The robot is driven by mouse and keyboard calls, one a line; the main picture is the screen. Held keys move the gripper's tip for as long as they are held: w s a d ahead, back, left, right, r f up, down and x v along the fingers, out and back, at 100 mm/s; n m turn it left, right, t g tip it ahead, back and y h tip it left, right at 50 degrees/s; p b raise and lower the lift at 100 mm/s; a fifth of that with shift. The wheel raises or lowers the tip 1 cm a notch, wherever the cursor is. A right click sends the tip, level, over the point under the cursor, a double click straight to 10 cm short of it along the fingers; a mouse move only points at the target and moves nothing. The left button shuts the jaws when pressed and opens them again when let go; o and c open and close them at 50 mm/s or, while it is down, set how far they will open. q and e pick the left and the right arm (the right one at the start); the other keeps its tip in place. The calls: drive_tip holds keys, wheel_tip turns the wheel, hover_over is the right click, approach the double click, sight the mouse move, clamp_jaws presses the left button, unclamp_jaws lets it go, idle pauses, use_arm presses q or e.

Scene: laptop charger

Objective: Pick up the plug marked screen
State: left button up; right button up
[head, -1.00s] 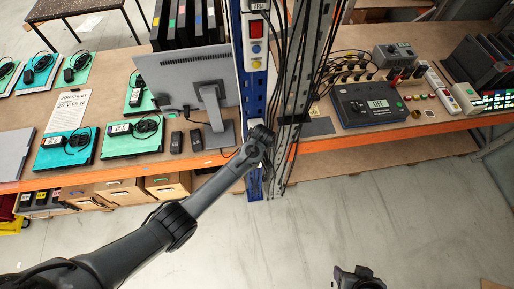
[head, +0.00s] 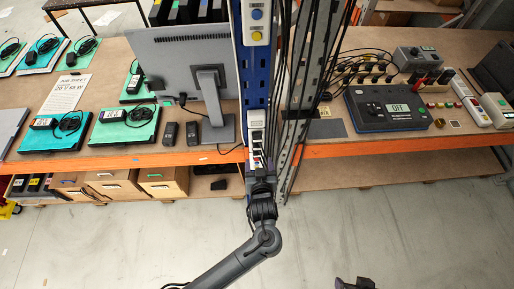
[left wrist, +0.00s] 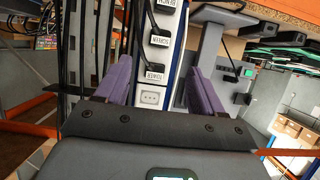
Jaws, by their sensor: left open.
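A white power strip (head: 257,122) is fixed upright on the blue post. In the left wrist view the strip (left wrist: 151,97) holds a column of black plugs with small labels and cables. The lowest plug (left wrist: 155,77) sits just above an empty socket and lies between my fingers in the picture.
A grey monitor (head: 190,60) stands left of the post, with chargers on teal folders (head: 125,131) beyond. Metal uprights with hanging cables (head: 296,110) stand close on the right. A blue tester (head: 388,108) is further right. The floor in front is clear.

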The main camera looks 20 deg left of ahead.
sight(257, 149)
use_arm(q)
drive_tip(key=shift+f+x, duration=0.1)
drive_tip(key=shift+x, duration=2.35)
drive_tip(key=shift+f+x, duration=0.15)
drive_tip(key=shift+x, duration=2.3)
drive_tip(key=shift+s, duration=0.15)
drive_tip(key=c, duration=1.1)
drive_tip(key=shift+c, duration=0.2)
drive_tip(key=shift+d+r, duration=0.1)
drive_tip(key=shift+s+d+r, duration=0.15)
drive_tip(key=shift+s+r, duration=0.15)
drive_tip(key=v, duration=0.5)
drive_tip(key=r+p+v, duration=0.1)
drive_tip(key=v, duration=0.9)
drive_tip(key=shift+w+r, duration=0.25)
drive_tip(key=shift+c, duration=0.5)
